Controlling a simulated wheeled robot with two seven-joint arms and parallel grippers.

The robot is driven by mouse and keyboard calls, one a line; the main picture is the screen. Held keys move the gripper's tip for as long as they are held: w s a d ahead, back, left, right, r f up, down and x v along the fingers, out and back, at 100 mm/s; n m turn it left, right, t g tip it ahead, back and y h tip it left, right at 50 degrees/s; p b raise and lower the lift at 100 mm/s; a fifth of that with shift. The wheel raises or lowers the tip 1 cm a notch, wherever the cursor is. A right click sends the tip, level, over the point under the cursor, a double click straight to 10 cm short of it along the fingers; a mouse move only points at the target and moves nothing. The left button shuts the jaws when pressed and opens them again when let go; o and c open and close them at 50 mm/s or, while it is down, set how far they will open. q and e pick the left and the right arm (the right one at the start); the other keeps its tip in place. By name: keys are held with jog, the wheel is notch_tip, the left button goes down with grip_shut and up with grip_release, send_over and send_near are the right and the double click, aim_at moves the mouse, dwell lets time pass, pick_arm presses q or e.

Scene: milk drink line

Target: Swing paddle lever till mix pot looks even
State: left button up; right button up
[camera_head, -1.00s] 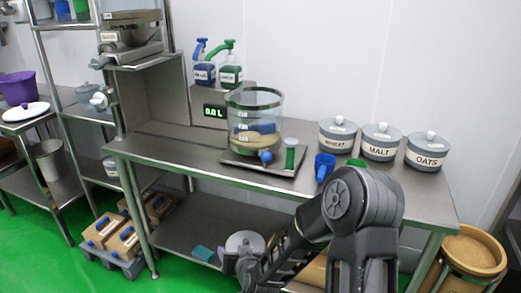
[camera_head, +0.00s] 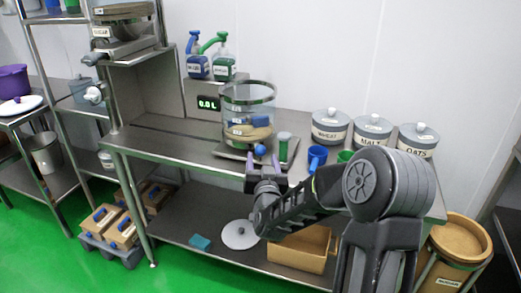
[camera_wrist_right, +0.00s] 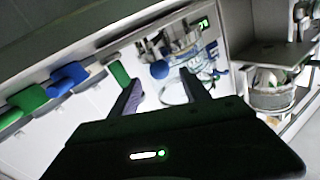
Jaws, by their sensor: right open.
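The clear mix pot (camera_head: 236,104) stands on a metal plate on the bench, with tan and blue contents showing through its wall; I cannot tell how even they are. A blue ball knob (camera_head: 260,150), apparently the paddle lever's end, sits low at the pot's front. My right gripper (camera_head: 264,164) is open, just below and in front of the knob. In the right wrist view the knob (camera_wrist_right: 159,70) appears between the two fingertips (camera_wrist_right: 160,80), apparently untouched. The lever's arm is hard to make out. My left gripper is not in view.
A green-topped cylinder (camera_head: 284,148) stands right of the knob. A blue cup (camera_head: 317,158) and lidded jars, including wheat (camera_head: 330,128), stand further right. Two pump bottles (camera_head: 198,66) and a display reading 0.0 L (camera_head: 208,103) are behind. The bench's left part is clear.

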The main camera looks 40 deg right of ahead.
aim_at(261, 153)
jog(key=p+x, duration=0.1)
jog(key=x, duration=0.5)
jog(key=shift+c, duration=0.2)
grip_shut()
dwell(0.4)
dwell(0.8)
